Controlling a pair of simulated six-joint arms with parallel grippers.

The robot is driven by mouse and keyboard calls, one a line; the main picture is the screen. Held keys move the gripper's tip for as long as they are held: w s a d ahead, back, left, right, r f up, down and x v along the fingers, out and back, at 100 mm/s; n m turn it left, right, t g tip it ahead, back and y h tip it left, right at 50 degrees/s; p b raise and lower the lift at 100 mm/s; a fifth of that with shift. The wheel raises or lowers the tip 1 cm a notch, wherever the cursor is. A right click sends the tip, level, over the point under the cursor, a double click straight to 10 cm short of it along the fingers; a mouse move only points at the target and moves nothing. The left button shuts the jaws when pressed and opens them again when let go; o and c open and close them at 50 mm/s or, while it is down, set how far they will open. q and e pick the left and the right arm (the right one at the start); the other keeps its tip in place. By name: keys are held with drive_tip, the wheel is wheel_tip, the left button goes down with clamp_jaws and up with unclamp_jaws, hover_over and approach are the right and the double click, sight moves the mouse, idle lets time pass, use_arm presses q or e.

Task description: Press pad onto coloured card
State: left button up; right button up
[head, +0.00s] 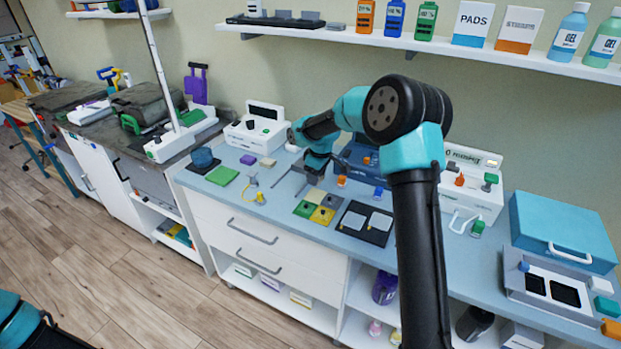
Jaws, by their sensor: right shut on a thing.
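The coloured card (320,209) lies flat on the blue-grey counter, with green, yellow, beige and dark squares. My right gripper (317,175) is just behind and above the card. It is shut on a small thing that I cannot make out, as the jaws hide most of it. I cannot tell whether it touches the counter. Two whitish pads lie on a black mat (352,234) to the right of the card. My left gripper is out of view.
A white device (256,128) stands behind to the left, another (474,200) to the right. A loose cable with a yellow end (260,198) and a green square (222,175) lie left of the card. A blue case (560,225) is at far right.

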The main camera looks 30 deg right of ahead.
sight(315, 196)
drive_tip(key=shift+f, duration=0.1)
idle(0.3)
drive_tip(key=shift+f, duration=2.8)
drive_tip(key=shift+f, duration=0.75)
idle(1.9)
drive_tip(key=shift+r, duration=0.15)
idle(1.8)
